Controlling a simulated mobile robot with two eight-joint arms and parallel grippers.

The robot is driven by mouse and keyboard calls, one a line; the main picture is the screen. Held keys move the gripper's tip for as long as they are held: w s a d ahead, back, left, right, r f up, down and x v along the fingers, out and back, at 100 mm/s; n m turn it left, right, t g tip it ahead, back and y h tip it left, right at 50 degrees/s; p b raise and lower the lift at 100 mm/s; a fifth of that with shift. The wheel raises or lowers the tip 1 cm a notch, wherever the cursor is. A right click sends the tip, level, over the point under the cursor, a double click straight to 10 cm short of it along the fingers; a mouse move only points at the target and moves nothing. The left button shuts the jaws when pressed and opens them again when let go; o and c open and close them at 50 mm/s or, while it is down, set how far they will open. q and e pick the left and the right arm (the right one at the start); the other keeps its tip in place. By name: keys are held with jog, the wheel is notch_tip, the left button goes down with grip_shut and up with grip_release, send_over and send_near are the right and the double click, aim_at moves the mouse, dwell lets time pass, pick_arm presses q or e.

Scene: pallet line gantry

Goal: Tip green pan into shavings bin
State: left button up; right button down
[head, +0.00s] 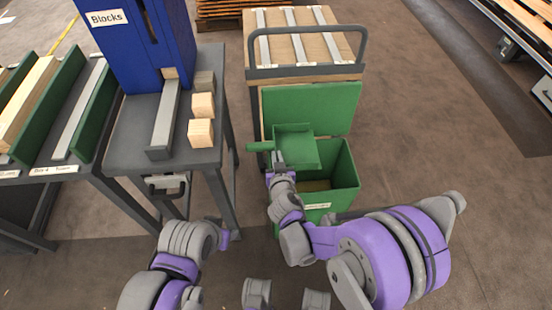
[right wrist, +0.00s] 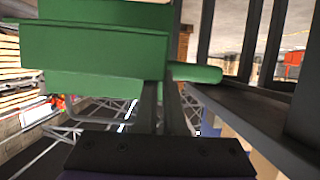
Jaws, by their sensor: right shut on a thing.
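The green pan (head: 301,150), with a stub handle (head: 258,147) on its left, is over the back left part of the green shavings bin (head: 345,178). The bin's lid (head: 318,105) stands open behind it. My right gripper (head: 278,160) is shut on the pan near its handle side. In the right wrist view the pan (right wrist: 105,50) and its handle (right wrist: 195,73) are at the fingertips (right wrist: 160,90). I cannot tell how far the pan is tilted or what it holds. The bin's inside is partly hidden by the pan. My left gripper (head: 226,237) is low by the bench, its fingers unclear.
A grey bench (head: 130,130) at left carries the blue Blocks hopper (head: 140,40), a metal rail and several wooden blocks (head: 202,105). A cart (head: 310,70) with a dark handle bar stands behind the bin. The floor to the right is clear.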

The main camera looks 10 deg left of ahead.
jog(key=shift+r+p, duration=0.7)
jog(key=shift+r, duration=0.55)
